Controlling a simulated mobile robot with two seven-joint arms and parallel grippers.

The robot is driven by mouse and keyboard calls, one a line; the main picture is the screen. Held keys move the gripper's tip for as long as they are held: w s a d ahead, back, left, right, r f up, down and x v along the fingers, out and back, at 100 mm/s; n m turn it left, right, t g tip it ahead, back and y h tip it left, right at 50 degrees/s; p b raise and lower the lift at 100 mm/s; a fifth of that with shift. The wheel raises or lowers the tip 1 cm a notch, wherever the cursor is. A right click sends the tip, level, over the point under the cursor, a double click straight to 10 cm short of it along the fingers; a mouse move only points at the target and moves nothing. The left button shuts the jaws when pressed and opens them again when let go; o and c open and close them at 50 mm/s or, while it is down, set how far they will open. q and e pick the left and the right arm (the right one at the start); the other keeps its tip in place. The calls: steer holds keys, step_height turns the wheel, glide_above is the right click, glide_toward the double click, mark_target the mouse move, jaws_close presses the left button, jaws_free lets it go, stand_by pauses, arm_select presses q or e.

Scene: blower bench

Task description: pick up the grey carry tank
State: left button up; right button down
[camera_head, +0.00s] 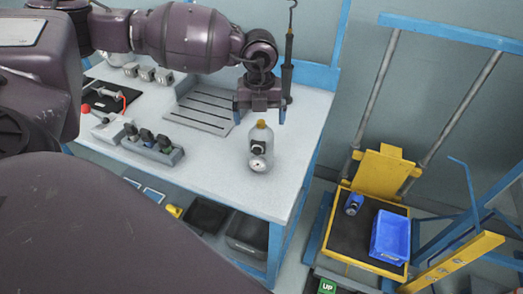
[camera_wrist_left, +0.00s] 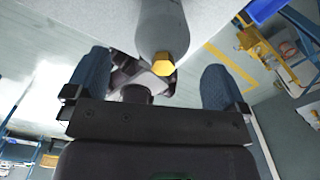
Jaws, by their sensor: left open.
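The grey carry tank (camera_head: 261,150) stands upright near the right end of the white bench, with a yellow cap on top and a round gauge low on its front. My left gripper (camera_head: 262,115) is open, just above and behind the tank's cap in the head view. In the left wrist view, the tank (camera_wrist_left: 160,25) and its yellow cap (camera_wrist_left: 163,64) show between the two spread blue fingers of the gripper (camera_wrist_left: 153,78), not clasped. The exact gap is hard to tell. My right gripper is not in view.
A slotted grey plate (camera_head: 205,107) lies behind and left of the tank. A grey rack with dark items (camera_head: 153,149) sits further left. A dark hanging tool (camera_head: 288,55) is close beside the gripper. A yellow cart with a blue bin (camera_head: 389,237) stands right of the bench.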

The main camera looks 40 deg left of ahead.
mark_target(261, 132)
arm_select(q)
steer(key=f, duration=0.5)
steer(key=shift+s+d+b, duration=0.15)
steer(key=shift+d+b, duration=0.15)
steer(key=shift+d, duration=0.05)
steer(key=c, duration=1.6)
steer(key=shift+c, duration=0.7)
steer(key=shift+r, duration=0.15)
